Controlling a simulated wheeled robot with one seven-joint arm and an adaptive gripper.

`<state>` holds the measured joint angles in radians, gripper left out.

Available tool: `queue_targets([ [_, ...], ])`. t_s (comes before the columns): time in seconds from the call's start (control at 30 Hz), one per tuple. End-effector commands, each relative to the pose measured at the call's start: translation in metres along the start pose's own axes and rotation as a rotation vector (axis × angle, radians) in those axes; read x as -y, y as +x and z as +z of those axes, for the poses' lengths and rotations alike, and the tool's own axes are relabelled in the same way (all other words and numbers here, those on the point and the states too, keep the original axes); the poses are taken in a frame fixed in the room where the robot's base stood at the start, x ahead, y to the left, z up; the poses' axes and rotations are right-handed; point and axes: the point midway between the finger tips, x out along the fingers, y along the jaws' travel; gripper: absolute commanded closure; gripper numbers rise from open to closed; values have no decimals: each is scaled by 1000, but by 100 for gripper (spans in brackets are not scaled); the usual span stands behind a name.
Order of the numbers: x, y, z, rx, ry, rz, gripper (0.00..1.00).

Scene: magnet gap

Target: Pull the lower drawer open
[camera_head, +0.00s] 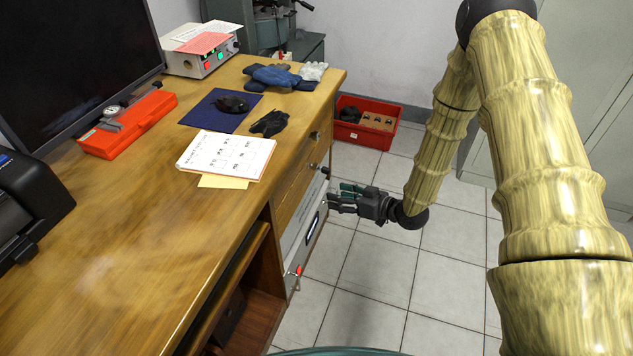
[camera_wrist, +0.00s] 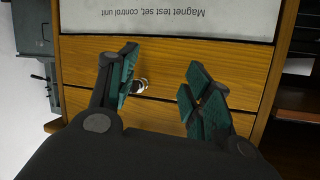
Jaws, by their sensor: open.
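The desk's wooden drawer fronts face right in the head view. The lower drawer (camera_head: 296,196) sits below the upper drawer (camera_head: 297,163) and above a pale panel; both look shut. My gripper (camera_head: 336,195) is in front of these fronts, its green fingers pointing at them. In the wrist view, which is upside down, my gripper (camera_wrist: 161,62) is open with nothing clamped. A round metal knob (camera_wrist: 141,86) shows between the fingers, close to the left one. It lies near the seam between the two fronts. I cannot tell whether a finger touches it. The lower drawer (camera_wrist: 200,63) fills the middle.
The pale panel (camera_wrist: 180,22) reads "Magnet test set, control unit". A red-handled part (camera_head: 297,270) sits low on the cabinet. A red crate (camera_head: 366,121) stands on the floor behind my arm. Tiled floor right of the desk is clear. Papers (camera_head: 226,154) lie near the desk edge.

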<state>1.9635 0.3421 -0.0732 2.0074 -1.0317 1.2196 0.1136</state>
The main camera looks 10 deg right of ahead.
Motion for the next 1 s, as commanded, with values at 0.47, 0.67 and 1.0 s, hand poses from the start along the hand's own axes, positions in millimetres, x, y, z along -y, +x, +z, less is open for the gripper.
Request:
queue_targets([
  [0.47,-58,-5,-37,-289,-231,-265,50],
  [0.67,-58,-6,-42,-305,-248,-289,50],
  [1.0,-48,25,-49,-305,-248,-289,50],
])
